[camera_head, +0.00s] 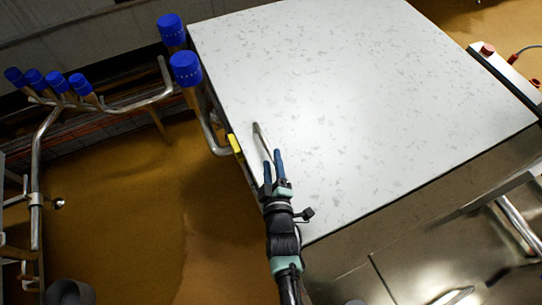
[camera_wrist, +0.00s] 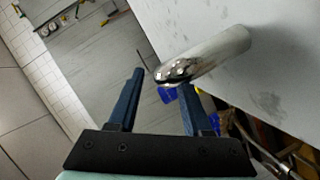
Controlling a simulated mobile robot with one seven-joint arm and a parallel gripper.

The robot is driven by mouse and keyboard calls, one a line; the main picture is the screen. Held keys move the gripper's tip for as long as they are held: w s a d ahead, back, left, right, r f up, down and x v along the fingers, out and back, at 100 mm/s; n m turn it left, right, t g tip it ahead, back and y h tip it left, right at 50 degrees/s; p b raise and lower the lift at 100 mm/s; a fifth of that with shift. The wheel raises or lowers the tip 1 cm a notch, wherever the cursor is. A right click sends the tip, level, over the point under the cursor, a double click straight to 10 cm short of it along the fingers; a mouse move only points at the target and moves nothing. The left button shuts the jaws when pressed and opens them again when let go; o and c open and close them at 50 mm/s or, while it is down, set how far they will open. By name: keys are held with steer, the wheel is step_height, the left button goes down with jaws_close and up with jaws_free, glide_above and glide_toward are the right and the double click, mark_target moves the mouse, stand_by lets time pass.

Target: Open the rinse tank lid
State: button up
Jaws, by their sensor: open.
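The rinse tank lid seems to be the broad pale, grey-speckled panel (camera_head: 370,90) in the head view, lying flat and looking shut. A slim metal bar handle (camera_head: 261,141) stands near its left edge. In the wrist view the panel (camera_wrist: 270,60) fills the upper right and the shiny rounded handle (camera_wrist: 215,52) juts from it. My gripper (camera_head: 272,159) has its blue fingers apart at the near end of the handle. In the wrist view, the handle's end lies between and just beyond the fingertips (camera_wrist: 162,80), overlapping the right one. I cannot tell whether they touch.
Blue-capped posts (camera_head: 186,68) and bent metal pipes stand left of the panel. A yellow piece (camera_head: 234,143) sits at its left edge. A metal surface (camera_head: 430,260) lies at the lower right. Brown floor (camera_head: 120,210) is open at the left.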

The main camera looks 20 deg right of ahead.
mark_target(271, 152)
steer(key=b+x, duration=0.2)
steer(key=shift+w+f+b, duration=0.3)
steer(key=shift+w+d+r+b, duration=0.1)
steer(key=shift+w+d+b, duration=0.1)
steer(key=shift+w+b, duration=0.25)
steer(key=shift+c, duration=0.3)
jaws_close()
stand_by(0.9)
